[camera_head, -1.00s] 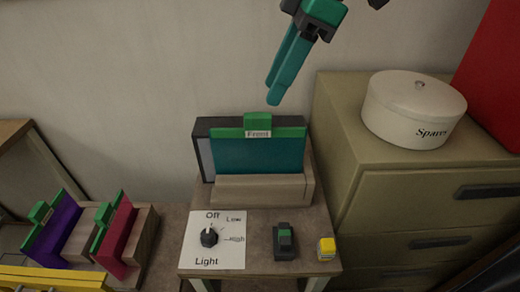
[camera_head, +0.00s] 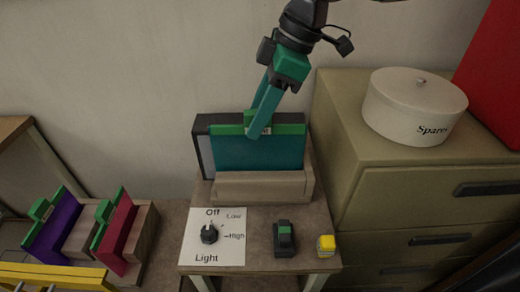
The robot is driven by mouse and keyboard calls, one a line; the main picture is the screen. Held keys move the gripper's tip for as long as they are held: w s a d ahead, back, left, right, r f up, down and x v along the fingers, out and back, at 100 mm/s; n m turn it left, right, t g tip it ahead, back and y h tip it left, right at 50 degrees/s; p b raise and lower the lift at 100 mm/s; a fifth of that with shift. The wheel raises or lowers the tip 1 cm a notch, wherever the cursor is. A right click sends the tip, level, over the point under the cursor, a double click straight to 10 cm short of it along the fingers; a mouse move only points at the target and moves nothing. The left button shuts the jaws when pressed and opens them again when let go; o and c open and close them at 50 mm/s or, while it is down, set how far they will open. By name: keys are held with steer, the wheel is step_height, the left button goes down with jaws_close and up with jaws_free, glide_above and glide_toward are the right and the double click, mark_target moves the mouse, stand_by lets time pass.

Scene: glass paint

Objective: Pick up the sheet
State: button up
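The sheet (camera_head: 235,153) is a teal pane with a green top edge. It stands upright in a pale wooden holder (camera_head: 258,187) on the small table, in front of a dark box (camera_head: 202,128). Its green top tab (camera_head: 250,117) is partly covered by my fingers, and its label is mostly hidden. My gripper (camera_head: 256,128) reaches down from above with its teal fingers at the tab. One finger overlaps the tab's front; the other shows only partly behind. I cannot tell whether they grip the tab.
A light dial (camera_head: 208,233) on a white card, a dark green-topped block (camera_head: 284,238) and a yellow block (camera_head: 326,245) lie in front. Purple (camera_head: 55,228) and red (camera_head: 118,235) sheets stand at left. A cabinet (camera_head: 390,180) with a "Spares" tin (camera_head: 414,112) is close at right.

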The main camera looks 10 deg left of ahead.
steer(key=shift+c, duration=0.6)
jaws_close()
steer(key=shift+r, duration=0.15)
step_height(320, 180, up, 18)
stand_by(0.4)
